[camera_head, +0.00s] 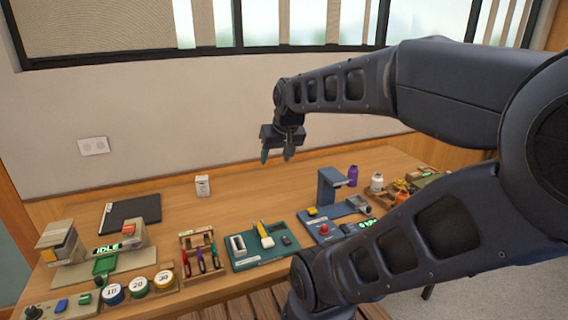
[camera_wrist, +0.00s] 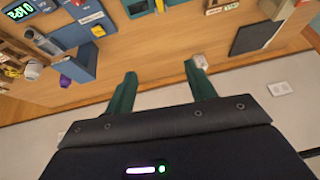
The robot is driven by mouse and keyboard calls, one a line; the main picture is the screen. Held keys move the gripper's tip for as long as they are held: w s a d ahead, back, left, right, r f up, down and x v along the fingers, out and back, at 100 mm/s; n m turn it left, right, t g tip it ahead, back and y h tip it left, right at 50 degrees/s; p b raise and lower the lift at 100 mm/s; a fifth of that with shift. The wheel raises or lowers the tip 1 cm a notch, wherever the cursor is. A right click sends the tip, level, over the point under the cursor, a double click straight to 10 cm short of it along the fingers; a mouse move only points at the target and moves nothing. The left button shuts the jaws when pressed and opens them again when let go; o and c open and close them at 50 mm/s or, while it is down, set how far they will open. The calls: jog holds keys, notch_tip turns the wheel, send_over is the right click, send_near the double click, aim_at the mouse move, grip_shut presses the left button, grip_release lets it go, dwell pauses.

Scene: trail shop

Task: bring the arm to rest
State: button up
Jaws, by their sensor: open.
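My gripper (camera_head: 278,155) is raised above the back part of the wooden workbench (camera_head: 265,185), in front of the pale wall. Its two fingers point down and stand apart with nothing between them. In the wrist view the green fingers (camera_wrist: 162,88) are spread wide, with bench top and wall visible between and beyond them. The gripper touches nothing. My arm reaches in from the right and is bent, with the forearm stretched left above the bench. It hides part of the bench's right side.
Below stand a blue device (camera_head: 328,187), a green tray (camera_head: 262,248), a tool rack (camera_head: 200,256), a black pad (camera_head: 130,213) and a small white box (camera_head: 203,186). Bare bench lies behind the green tray.

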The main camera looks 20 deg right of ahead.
jog(key=shift+g+h, duration=0.3)
jog(key=shift+g, duration=0.1)
jog(key=s, duration=0.4)
jog(key=shift+d+f, duration=0.35)
